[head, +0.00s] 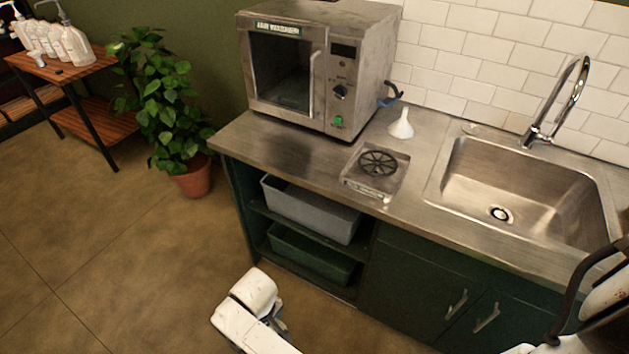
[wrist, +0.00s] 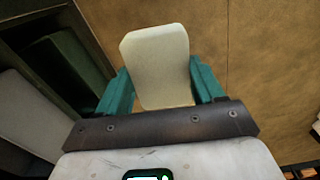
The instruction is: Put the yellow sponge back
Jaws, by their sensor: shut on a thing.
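In the wrist view my gripper (wrist: 160,75) has its two teal fingers closed on the sides of a pale cream-yellow block, which looks like the sponge (wrist: 157,50). The block stands out beyond the fingertips, over the brown floor. In the head view my white arm is low in the middle, in front of the open shelves; it hides the gripper and the sponge there. A grey bin (head: 309,210) sits on the upper shelf and a green bin (head: 308,254) on the lower one. The wrist view shows the green bin (wrist: 75,60) and grey bin (wrist: 28,118) at left.
The steel counter (head: 290,152) carries a machine (head: 345,75), a round black grate (head: 378,163) and a white funnel (head: 401,126). A sink (head: 530,190) is at right. A potted plant (head: 165,100) and wooden rack (head: 75,68) stand left.

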